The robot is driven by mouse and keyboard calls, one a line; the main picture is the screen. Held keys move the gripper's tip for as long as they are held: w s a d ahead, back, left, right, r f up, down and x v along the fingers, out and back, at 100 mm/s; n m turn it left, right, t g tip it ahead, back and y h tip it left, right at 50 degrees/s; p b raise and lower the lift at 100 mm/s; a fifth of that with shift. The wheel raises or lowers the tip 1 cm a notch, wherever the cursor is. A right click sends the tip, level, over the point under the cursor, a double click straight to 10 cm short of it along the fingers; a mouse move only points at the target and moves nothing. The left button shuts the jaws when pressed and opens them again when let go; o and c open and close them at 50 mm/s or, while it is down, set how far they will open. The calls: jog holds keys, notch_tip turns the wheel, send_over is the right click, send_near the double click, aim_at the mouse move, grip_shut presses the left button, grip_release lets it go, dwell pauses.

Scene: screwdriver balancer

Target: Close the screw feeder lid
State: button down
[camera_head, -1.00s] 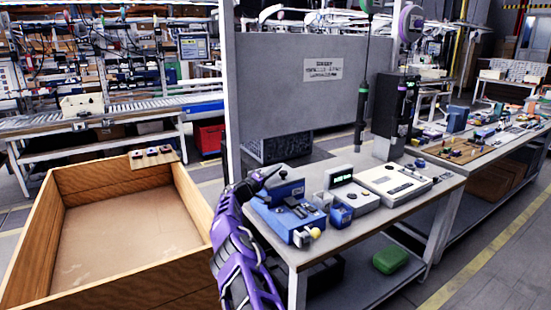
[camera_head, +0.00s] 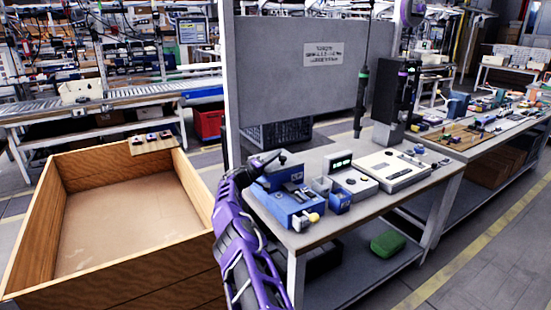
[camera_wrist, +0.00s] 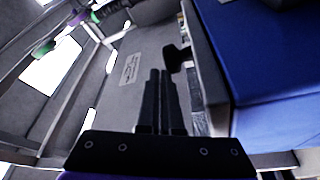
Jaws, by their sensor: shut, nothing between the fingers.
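The screw feeder (camera_head: 287,207) is a blue box at the near left of the workbench, with dark parts on its top. A blue panel with a dark knob (camera_head: 283,157) stands at its back and looks like the raised lid; its exact angle is hard to tell. My gripper (camera_head: 276,153) is close to this knob, on its left side; I cannot tell whether they touch. In the wrist view, my gripper's fingers (camera_wrist: 161,75) lie side by side, shut and empty. A dark knob-like part (camera_wrist: 178,54) is just beyond their tips, and a large blue surface (camera_wrist: 265,50) fills the right.
A small blue bin (camera_head: 339,199), a device with a green display (camera_head: 352,178) and a white unit (camera_head: 394,170) stand right of the feeder. A screwdriver (camera_head: 361,98) hangs over the bench. A grey panel (camera_head: 290,85) rises behind. A large wooden box (camera_head: 125,215) is at left.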

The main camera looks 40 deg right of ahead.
notch_tip(320, 180, up, 3)
jog(key=shift+a+r+b, duration=0.15)
jog(key=shift+b, duration=0.15)
jog(key=w+a+f, duration=0.1)
jog(key=a+f, duration=0.2)
jog(key=a, duration=0.6)
